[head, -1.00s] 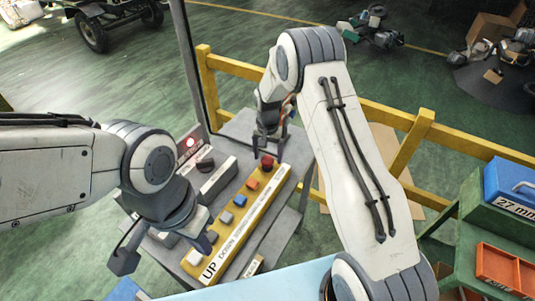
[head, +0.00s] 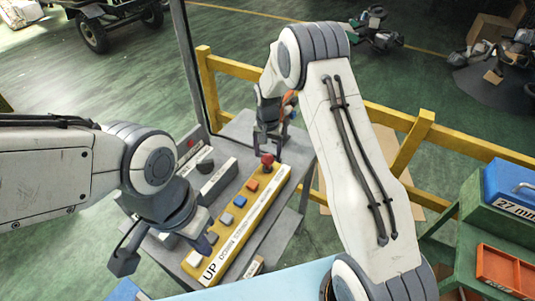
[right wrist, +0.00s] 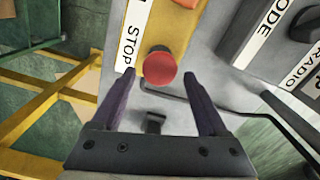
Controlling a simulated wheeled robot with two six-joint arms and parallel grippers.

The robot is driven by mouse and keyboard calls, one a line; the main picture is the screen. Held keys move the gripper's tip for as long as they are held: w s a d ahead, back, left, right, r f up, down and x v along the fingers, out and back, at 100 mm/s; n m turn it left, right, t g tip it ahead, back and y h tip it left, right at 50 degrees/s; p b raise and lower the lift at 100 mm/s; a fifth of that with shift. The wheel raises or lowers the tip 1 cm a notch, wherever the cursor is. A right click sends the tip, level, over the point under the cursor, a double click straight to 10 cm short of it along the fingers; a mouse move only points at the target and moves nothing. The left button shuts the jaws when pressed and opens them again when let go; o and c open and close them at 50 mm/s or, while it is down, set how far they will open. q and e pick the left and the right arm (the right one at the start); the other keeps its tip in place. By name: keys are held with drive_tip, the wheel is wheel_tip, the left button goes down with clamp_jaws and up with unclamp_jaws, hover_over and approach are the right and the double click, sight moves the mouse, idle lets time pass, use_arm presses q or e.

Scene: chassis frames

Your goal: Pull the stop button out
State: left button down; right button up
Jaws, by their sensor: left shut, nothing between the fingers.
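The red stop button (head: 267,160) sits at the far end of the yellow control box (head: 240,232) and stands up from its face. In the right wrist view the round red button (right wrist: 160,69) shows beside the STOP label (right wrist: 130,40). My right gripper (head: 268,148) is open just above the button. In the wrist view its two fingers (right wrist: 144,76) are apart on either side of the button's near edge, with a gap around it. My left gripper (head: 206,246) is shut and empty over the near end of the box, by the UP label.
Blue, orange and grey buttons line the yellow box. A grey box with a black knob (head: 205,166) stands to its left, with an unlit red lamp (head: 191,143) behind. A yellow railing (head: 400,118) runs behind the grey stand. A green cabinet (head: 490,225) stands right.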

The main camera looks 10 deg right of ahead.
sight(268, 156)
idle(0.3)
drive_tip(key=shift+r, duration=0.2)
wheel_tip(268, 156, up, 10)
drive_tip(key=b, duration=0.3)
